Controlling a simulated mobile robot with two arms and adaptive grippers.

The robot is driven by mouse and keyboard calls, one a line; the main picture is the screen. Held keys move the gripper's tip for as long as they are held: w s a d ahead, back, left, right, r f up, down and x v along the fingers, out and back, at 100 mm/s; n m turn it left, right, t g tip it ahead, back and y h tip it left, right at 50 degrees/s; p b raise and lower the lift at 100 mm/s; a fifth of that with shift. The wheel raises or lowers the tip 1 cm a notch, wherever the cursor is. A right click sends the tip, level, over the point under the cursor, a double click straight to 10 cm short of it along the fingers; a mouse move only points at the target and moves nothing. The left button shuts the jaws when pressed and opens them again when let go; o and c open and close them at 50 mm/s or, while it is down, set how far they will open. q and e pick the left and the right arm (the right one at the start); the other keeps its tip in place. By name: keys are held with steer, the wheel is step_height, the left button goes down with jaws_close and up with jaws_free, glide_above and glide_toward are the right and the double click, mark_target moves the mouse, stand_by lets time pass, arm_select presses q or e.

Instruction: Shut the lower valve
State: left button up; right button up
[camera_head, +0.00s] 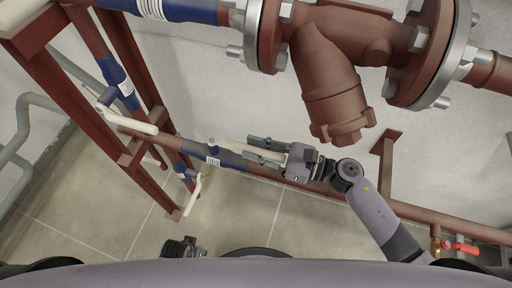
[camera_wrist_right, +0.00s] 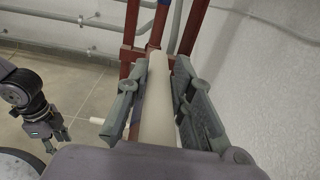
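The lower valve (camera_head: 213,157) is a blue body with a white label on the low red-brown pipe. Its cream lever (camera_head: 232,149) points right, roughly along the pipe. My right gripper (camera_head: 264,149) is at the lever's right part. In the right wrist view, the cream lever (camera_wrist_right: 157,105) runs between the two grey fingers of my right gripper (camera_wrist_right: 158,100). The fingers are apart, one on each side, with narrow gaps; contact is not clear. My left gripper (camera_wrist_right: 58,139) shows at the left of the wrist view, fingers apart and empty.
A large brown flanged strainer (camera_head: 335,85) hangs above my right gripper. A red frame post (camera_head: 85,120) stands left, with another blue valve (camera_head: 122,85) and its cream lever (camera_head: 130,122). A red-handled valve (camera_head: 460,248) is at lower right. The wall is close behind the pipe.

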jaws_close()
steer(key=shift+s, duration=0.1)
stand_by(0.4)
